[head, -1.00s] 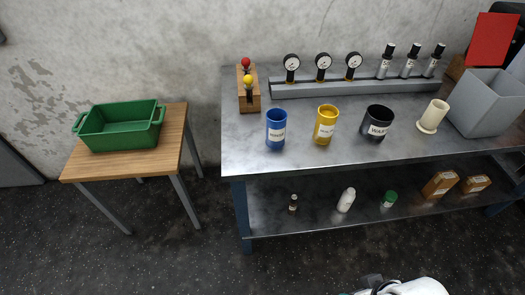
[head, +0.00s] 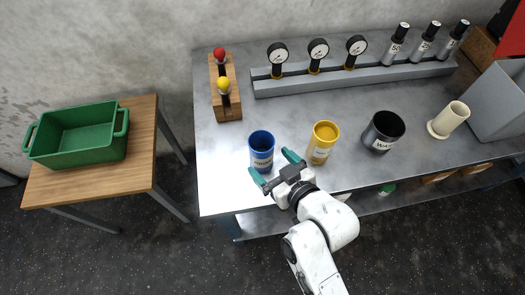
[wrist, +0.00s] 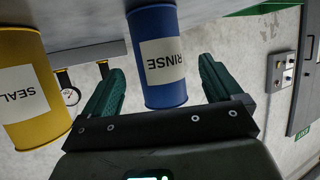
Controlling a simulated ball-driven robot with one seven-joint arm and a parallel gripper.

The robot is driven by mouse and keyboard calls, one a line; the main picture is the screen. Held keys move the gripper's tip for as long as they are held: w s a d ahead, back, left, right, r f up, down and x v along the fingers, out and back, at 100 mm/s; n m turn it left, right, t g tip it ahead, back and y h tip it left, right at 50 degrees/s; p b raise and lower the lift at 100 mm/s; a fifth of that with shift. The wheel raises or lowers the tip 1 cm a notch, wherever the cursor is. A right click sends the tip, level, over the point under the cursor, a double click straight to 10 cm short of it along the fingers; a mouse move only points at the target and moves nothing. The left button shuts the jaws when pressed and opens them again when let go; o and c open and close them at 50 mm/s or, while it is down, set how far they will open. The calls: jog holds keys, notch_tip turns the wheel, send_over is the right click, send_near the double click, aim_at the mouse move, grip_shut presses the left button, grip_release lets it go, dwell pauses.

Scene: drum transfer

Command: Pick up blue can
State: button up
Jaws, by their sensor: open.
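The blue can (head: 261,152) stands upright on the metal bench near its front edge, left of the yellow can (head: 322,142). In the wrist view the blue can (wrist: 158,58) appears upside down with a white RINSE label, between and just ahead of the fingers. My gripper (head: 275,168) is open and empty, its two green fingers pointing at the can from the front. The right finger in the head view is beside the can's lower right, the left one at its front left. I cannot tell whether either touches it. The fingers (wrist: 159,85) also show in the wrist view.
The yellow can (wrist: 28,85) is close beside my gripper. A black can (head: 383,131) and a cream cylinder (head: 449,119) stand further right. Behind are a wooden block with knobs (head: 225,88) and a gauge rail (head: 340,80). A green crate (head: 78,140) sits on a wooden table at left.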

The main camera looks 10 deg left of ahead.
aim_at(256, 149)
jog(key=shift+p+x, duration=0.4)
jog(key=shift+x, duration=2.6)
jog(key=shift+d+f, duration=0.1)
jog(key=shift+f, duration=0.05)
jog(key=c, duration=1.3)
jog(key=shift+o, duration=0.2)
jog(key=shift+r, duration=0.2)
jog(key=shift+r, duration=1.1)
jog(key=s+d+r+b, duration=0.1)
jog(key=s+d+r, duration=0.6)
jog(key=s+r, duration=0.3)
jog(key=shift+s+d+r, duration=0.15)
jog(key=shift+s+d, duration=0.15)
jog(key=shift+s, duration=0.5)
